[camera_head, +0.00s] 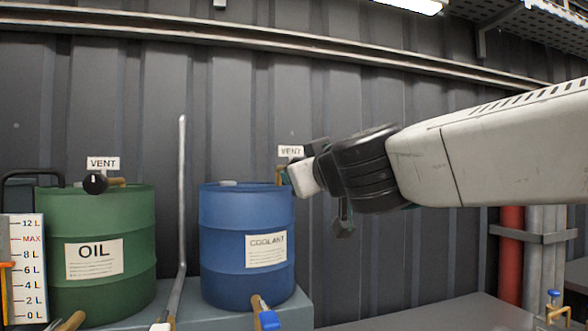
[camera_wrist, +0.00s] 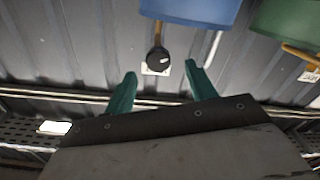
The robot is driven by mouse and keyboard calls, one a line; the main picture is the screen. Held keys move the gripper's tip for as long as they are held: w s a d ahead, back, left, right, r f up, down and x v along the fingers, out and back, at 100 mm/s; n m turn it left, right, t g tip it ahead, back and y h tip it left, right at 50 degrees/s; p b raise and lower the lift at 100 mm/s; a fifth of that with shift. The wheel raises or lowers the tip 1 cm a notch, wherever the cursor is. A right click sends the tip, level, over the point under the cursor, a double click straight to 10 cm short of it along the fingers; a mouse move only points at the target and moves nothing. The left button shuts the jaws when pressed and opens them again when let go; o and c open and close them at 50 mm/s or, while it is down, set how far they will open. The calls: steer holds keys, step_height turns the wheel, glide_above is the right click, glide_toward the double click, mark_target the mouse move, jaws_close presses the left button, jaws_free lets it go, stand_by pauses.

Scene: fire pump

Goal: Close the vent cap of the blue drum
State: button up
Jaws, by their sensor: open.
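The blue drum (camera_head: 225,245), labelled COOLANT, stands upright at the middle of the head view. Its brass vent pipe (camera_head: 279,174) rises at the top right edge, below a VENT sign (camera_head: 290,151). My gripper hides the vent cap in the head view. In the wrist view, which is upside down, the blue drum (camera_wrist: 190,10) is at the top. The black round vent cap (camera_wrist: 157,60) has a pale mark on its face. My gripper (camera_wrist: 159,73) is open, its green fingers to either side of the cap in the picture; contact cannot be seen.
A green OIL drum (camera_head: 140,240) with its own black vent cap (camera_head: 95,184) stands to the left. A thin upright metal pipe (camera_head: 182,200) runs between the drums. A blue-handled tap (camera_head: 268,318) is below the blue drum. A ribbed wall (camera_head: 230,100) is behind.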

steer(key=x, duration=0.8)
steer(key=shift+r, duration=0.15)
steer(key=c, duration=1)
